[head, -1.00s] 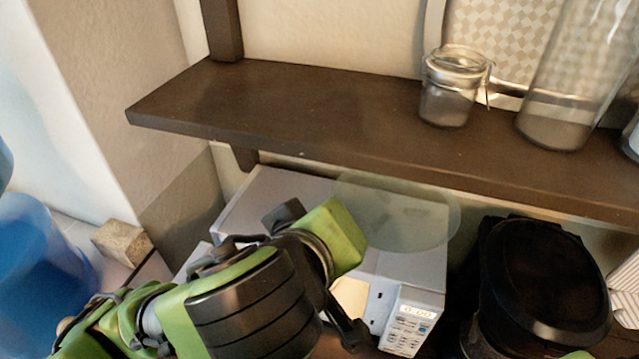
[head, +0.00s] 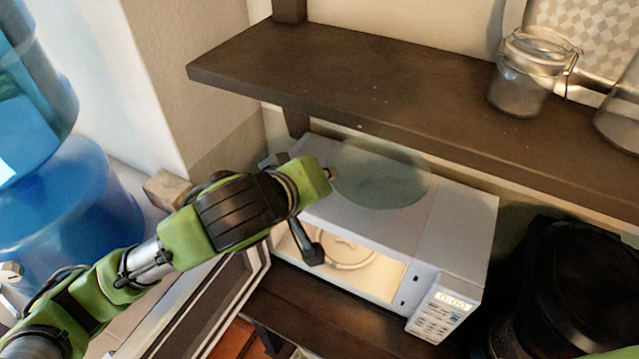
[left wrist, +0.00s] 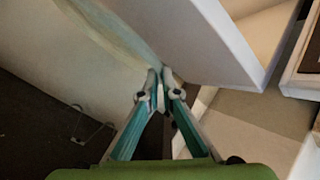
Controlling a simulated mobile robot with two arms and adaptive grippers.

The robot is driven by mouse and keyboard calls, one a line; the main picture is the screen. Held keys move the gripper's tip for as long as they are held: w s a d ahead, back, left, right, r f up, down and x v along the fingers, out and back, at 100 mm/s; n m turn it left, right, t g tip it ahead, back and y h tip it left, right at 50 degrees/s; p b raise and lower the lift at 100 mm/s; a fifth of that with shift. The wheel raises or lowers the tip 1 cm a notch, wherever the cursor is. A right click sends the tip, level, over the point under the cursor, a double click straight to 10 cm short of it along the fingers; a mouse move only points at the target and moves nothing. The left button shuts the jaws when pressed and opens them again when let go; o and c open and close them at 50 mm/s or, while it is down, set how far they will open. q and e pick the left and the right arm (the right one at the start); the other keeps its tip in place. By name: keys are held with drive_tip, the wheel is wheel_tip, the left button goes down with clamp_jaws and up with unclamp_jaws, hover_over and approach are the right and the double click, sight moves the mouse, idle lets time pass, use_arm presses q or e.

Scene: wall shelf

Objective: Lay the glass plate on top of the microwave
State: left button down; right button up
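The glass plate (head: 385,178) is a clear, greenish disc over the top of the white microwave (head: 455,225), below the wall shelf. I cannot tell whether it touches the microwave top. My left gripper (head: 326,174) is at the plate's left edge. In the left wrist view, the fingers (left wrist: 160,84) are nearly together, closed on the rim of the plate (left wrist: 115,28). The microwave also shows there (left wrist: 195,45). Its door (head: 205,310) is open and its lit inside holds a ring. My right gripper is out of view.
The dark shelf (head: 400,95) overhangs the back of the microwave. A clip-top jar (head: 525,75) and a bottle stand on it. A black appliance (head: 565,285) stands at the right. A blue water bottle (head: 75,210) is at the left, near a small block (head: 168,190).

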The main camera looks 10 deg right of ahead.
use_arm(q)
drive_tip(key=shift+w+a+f, duration=0.2)
drive_tip(key=shift+w+f, duration=0.2)
drive_tip(key=f, duration=0.3)
drive_tip(key=shift+w+a+p, duration=0.2)
drive_tip(key=shift+w+p, duration=0.15)
drive_tip(key=shift+w, duration=0.05)
drive_tip(key=shift+s+f, duration=0.1)
drive_tip(key=shift+f, duration=0.4)
drive_tip(key=c, duration=2.7)
unclamp_jaws()
drive_tip(key=shift+f, duration=0.15)
drive_tip(key=shift+o, duration=0.7)
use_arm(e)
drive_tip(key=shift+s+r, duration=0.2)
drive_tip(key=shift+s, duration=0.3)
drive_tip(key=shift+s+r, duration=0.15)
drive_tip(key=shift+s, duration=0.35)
use_arm(q)
drive_tip(key=shift+s, duration=0.1)
drive_tip(key=p+v, duration=0.5)
drive_tip(key=v, duration=0.7)
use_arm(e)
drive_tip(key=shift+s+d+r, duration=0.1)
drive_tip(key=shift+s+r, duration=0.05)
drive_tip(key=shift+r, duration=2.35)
